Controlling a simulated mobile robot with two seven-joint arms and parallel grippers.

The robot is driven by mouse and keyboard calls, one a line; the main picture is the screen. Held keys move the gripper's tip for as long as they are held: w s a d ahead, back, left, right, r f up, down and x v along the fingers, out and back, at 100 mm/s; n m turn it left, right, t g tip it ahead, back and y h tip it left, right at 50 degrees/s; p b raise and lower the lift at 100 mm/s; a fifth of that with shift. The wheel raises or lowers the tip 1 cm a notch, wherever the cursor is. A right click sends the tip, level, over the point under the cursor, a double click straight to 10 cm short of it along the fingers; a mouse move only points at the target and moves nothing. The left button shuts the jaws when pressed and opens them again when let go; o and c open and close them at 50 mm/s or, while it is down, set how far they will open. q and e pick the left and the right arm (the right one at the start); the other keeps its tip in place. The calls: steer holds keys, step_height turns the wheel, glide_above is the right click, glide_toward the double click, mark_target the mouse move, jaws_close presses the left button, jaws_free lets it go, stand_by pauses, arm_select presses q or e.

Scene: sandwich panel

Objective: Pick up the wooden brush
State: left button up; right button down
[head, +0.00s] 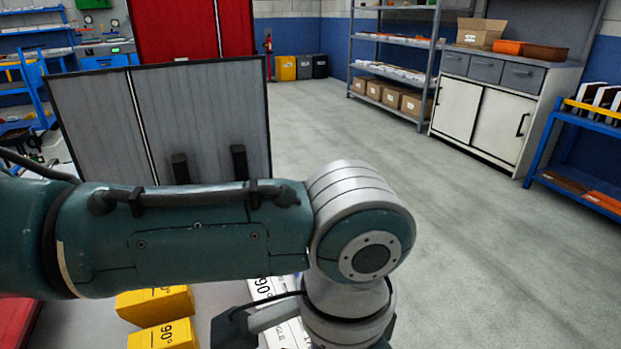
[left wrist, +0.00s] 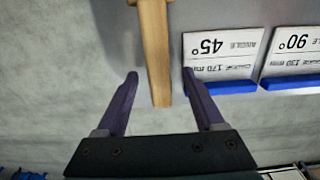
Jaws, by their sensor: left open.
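The wooden brush (left wrist: 154,45) shows in the left wrist view as a long light-brown handle. It comes down from the top edge, where a wider wooden part is cut off by the frame. My left gripper (left wrist: 160,74) is open, with one dark finger on each side of the handle's end. Gaps show on both sides, so neither finger appears to touch it. How far the handle is in depth from the fingers I cannot tell. In the head view my left arm covers the work area and no brush shows. My right gripper is in neither view.
The floor (head: 470,240) to the right is clear.

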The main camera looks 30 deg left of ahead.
arm_select(q)
steer(key=shift+c, duration=0.2)
jaws_close()
stand_by(0.3)
